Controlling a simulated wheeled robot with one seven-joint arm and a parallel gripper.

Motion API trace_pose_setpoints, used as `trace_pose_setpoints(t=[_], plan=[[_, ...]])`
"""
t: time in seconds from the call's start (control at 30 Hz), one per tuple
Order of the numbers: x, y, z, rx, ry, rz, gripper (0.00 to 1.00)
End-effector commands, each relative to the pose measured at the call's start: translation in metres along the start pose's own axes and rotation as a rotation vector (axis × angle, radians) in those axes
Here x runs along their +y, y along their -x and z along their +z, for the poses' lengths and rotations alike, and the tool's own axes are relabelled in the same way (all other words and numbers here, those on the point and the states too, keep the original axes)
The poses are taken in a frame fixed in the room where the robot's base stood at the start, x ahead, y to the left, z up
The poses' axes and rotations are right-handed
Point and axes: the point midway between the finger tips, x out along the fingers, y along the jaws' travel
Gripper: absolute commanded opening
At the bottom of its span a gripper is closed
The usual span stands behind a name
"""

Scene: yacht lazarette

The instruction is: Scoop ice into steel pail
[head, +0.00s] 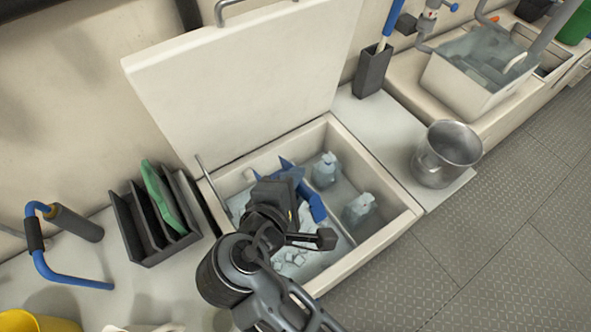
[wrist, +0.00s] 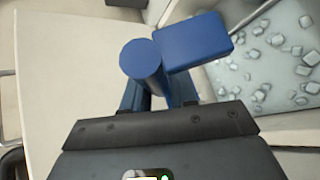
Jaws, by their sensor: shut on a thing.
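The steel pail (head: 440,165) stands upright on the white counter right of the ice chest (head: 395,231), whose lid (head: 245,75) is up. Loose ice (head: 292,258) lies in the chest's left part; ice also shows at the right of the wrist view (wrist: 285,62). My gripper (head: 283,188) is over the chest, shut on a blue scoop (head: 315,202). The scoop's round handle end (wrist: 144,58) and a flat blue part (wrist: 195,42) show in the wrist view. My arm hides part of the scoop and ice, and I cannot tell whether the scoop holds ice.
A dark rack with a green board (head: 160,195) and a blue-handled tool (head: 45,250) are at left. A dark holder (head: 372,70) stands behind the pail. A water-filled basin (head: 470,90) is farther right.

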Motion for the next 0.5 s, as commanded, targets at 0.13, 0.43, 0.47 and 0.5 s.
trace_pose_setpoints(t=[0.13,0.43,0.47,0.5], plan=[[-0.008,-0.005,-0.003,-0.001,0.002,-0.001,0.0],[-0.032,-0.02,-0.012,-0.001,0.001,-0.001,0.0],[-0.035,-0.021,-0.013,-0.002,0.001,-0.001,0.0],[-0.038,-0.024,-0.014,-0.001,0.002,-0.001,0.0]])
